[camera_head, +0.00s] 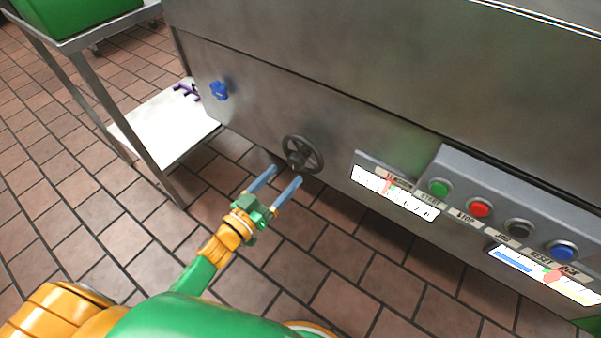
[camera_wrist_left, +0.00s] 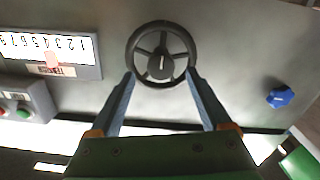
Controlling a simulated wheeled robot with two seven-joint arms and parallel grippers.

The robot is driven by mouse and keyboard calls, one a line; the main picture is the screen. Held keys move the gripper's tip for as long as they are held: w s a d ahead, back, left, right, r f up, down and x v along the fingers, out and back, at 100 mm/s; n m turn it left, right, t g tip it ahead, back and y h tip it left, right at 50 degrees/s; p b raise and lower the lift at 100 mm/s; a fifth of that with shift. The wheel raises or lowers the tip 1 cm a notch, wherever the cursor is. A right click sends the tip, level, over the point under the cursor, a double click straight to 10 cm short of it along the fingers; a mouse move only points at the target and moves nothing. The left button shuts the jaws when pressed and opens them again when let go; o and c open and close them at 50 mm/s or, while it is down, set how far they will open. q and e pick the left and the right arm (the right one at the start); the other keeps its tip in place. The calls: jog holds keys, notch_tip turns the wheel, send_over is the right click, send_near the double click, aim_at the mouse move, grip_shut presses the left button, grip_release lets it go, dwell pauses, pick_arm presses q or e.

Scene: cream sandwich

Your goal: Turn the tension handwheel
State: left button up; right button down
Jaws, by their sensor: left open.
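The tension handwheel (camera_head: 302,154) is a dark spoked wheel on the front panel of the steel machine. In the left wrist view the handwheel (camera_wrist_left: 161,52) is upper centre, with a hub and a small light mark on it. My left gripper (camera_head: 287,174) is open, its two blue-grey fingers pointing at the wheel. In the wrist view the left gripper (camera_wrist_left: 161,80) has its fingertips on either side of the wheel's lower rim; whether they touch it I cannot tell. A tension scale (camera_head: 395,192) with a red pointer lies right of the wheel. My right gripper is not in view.
A control box (camera_head: 500,215) with green, red, black and blue buttons juts out at the right. A second gauge (camera_head: 545,274) is below it. A blue knob (camera_head: 219,91) is left of the wheel. A metal cart (camera_head: 75,45) stands at the left. The tiled floor is open.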

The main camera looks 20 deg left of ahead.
aim_at(292, 165)
pick_arm(q)
jog(key=x, duration=0.4)
jog(key=shift+w+b, duration=0.1)
jog(key=shift+b, duration=0.25)
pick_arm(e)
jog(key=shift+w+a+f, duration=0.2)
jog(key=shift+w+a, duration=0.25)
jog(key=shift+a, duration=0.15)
pick_arm(q)
grip_shut()
jog(key=shift+m, duration=0.4)
jog(key=shift+m, duration=1)
jog(key=m, duration=0.4)
jog(key=shift+a, duration=0.15)
jog(key=shift+m, duration=0.8)
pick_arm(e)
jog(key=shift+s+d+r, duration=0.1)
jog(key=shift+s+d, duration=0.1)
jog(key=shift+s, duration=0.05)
